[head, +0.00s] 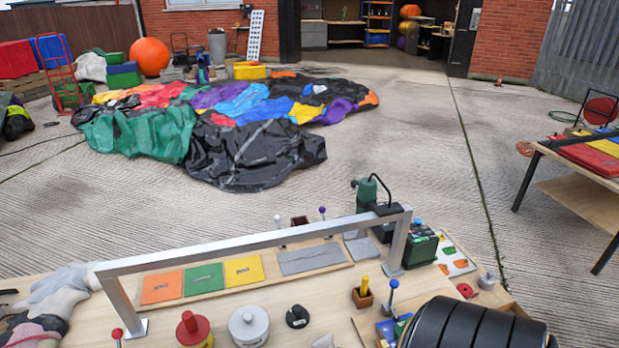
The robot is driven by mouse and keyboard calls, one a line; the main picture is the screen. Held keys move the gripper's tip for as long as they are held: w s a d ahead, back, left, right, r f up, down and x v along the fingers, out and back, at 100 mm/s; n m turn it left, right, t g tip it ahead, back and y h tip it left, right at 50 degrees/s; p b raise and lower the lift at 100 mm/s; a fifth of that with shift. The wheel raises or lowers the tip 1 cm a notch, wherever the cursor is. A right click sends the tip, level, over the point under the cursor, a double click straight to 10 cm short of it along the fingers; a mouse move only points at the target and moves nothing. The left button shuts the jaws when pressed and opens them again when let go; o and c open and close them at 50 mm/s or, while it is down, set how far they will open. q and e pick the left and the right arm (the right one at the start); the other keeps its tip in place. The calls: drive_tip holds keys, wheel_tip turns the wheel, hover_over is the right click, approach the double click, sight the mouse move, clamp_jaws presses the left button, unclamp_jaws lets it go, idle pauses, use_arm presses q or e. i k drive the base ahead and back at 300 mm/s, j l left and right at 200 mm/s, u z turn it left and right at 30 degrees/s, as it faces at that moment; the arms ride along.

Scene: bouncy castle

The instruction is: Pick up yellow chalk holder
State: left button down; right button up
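A small upright yellow piece (364,284), which looks like the yellow chalk holder, stands in a small brown wooden block (362,298). It is on the workbench right of centre, in front of the metal frame's right leg. A blue-topped pin stands close to its right. Neither of my grippers shows in the head view.
A metal frame (255,243) spans the workbench (255,297). A red-topped can (194,330), a grey round container (249,325) and a black knob (297,316) stand left of the yellow piece. A large black ribbed cylinder (478,328) fills the front right.

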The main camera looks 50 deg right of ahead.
sight(365, 280)
drive_tip(key=z, duration=2.05)
